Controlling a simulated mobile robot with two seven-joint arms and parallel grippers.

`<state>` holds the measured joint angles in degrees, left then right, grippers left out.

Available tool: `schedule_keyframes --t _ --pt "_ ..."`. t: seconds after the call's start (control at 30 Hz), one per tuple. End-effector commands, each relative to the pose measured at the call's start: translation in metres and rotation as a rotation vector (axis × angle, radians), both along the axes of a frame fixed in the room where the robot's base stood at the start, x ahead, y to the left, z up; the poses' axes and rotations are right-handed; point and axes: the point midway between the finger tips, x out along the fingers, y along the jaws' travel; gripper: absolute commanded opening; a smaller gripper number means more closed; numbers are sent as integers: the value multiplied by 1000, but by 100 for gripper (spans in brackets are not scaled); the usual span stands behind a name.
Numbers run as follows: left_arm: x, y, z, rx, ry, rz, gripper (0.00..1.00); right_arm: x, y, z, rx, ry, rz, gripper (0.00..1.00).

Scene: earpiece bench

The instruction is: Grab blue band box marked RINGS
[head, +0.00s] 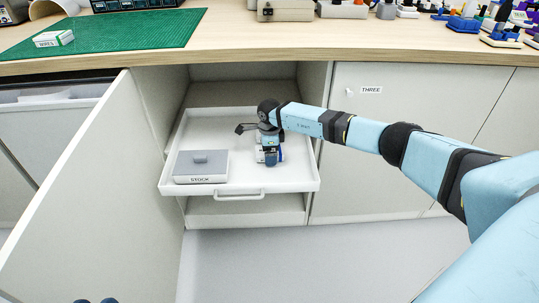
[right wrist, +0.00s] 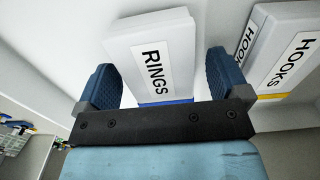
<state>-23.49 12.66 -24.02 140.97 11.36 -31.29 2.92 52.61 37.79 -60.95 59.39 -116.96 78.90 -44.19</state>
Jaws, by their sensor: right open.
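A white box marked RINGS (right wrist: 152,56) with a blue band shows in the right wrist view, in the white pulled-out drawer (head: 295,187). My right gripper (right wrist: 168,85) is open, its two blue fingers on either side of the box's near end; I cannot tell whether they touch it. In the head view my right gripper (head: 270,158) is low over the drawer and hides most of what is under it. Two blue tips, apparently of my left gripper (head: 95,300), just show at the bottom edge; their opening is unclear.
A white box marked HOOKS (right wrist: 288,55) with a yellow band is right of the RINGS box in the right wrist view. A grey-lidded box marked STOCK (head: 201,167) sits at the drawer's front left. An open cabinet door (head: 85,190) stands left; a closed door marked THREE (head: 385,150) is right.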

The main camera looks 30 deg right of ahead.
Motion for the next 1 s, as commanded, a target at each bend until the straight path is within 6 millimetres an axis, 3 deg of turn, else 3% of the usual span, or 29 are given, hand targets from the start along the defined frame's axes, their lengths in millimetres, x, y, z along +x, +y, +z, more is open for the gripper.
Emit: schedule_keyframes --t 0.03,0.23,0.27,0.57,1.0 --pt "0 0 0 0 0 0 43 0 0 0 0 0 0 87" --pt "0 0 0 0 0 0 43 0 0 0 0 1 0 41" --pt "0 0 0 0 0 0 43 0 0 0 0 1 0 39" --pt "0 0 3 1 -3 1 43 0 0 6 1 0 0 39" --pt "1 3 51 -76 -132 52 43 0 1 86 2 -1 1 39"
